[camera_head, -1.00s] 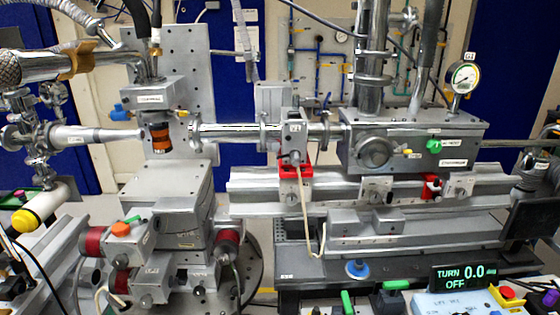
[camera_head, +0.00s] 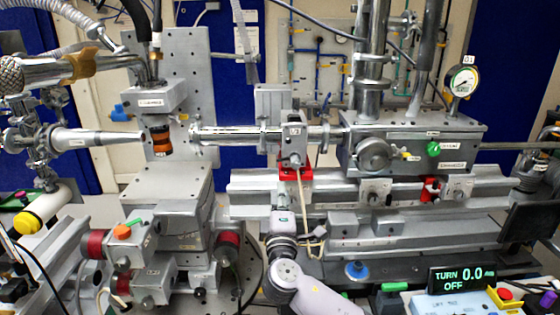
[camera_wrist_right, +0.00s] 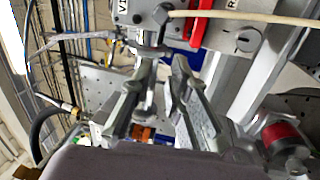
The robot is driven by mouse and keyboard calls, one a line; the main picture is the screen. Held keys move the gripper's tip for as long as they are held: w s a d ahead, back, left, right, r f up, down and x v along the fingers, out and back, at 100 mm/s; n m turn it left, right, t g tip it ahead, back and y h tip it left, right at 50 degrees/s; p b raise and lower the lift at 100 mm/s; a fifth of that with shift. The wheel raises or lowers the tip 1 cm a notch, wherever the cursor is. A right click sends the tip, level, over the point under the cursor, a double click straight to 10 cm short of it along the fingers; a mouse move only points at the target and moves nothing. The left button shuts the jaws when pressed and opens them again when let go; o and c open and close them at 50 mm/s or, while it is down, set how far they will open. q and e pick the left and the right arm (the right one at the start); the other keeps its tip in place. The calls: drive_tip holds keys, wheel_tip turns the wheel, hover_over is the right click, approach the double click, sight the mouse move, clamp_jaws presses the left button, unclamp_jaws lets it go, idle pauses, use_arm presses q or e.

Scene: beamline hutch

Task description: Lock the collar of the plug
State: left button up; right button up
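The plug (camera_head: 295,160) is a small metal connector on the front of the grey block marked V3 (camera_head: 293,132), with a cream cable hanging from it. In the right wrist view the plug (camera_wrist_right: 160,15) is at the top, its cable running off to the right. I cannot read the position of its collar. My right gripper (camera_wrist_right: 166,60) is open, with a clear gap between its fingers and nothing seen held. In the head view my right arm comes up from below, with its gripper (camera_head: 283,198) just under the plug, apparently apart from it. My left gripper is not in view.
A red bracket (camera_head: 302,171) sits under the block, above the grey rail (camera_head: 253,182). The plug's cable (camera_head: 306,215) hangs close beside my right wrist. At left stand the stage (camera_head: 165,190) and a tapered nozzle (camera_head: 95,137). A display (camera_head: 463,277) reads TURN 0.0 OFF.

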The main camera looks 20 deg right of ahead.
sight(283, 160)
drive_tip(key=p+x, duration=0.2)
drive_tip(key=x, duration=1)
drive_tip(key=shift+w, duration=0.2)
drive_tip(key=shift+d+f, duration=0.1)
clamp_jaws()
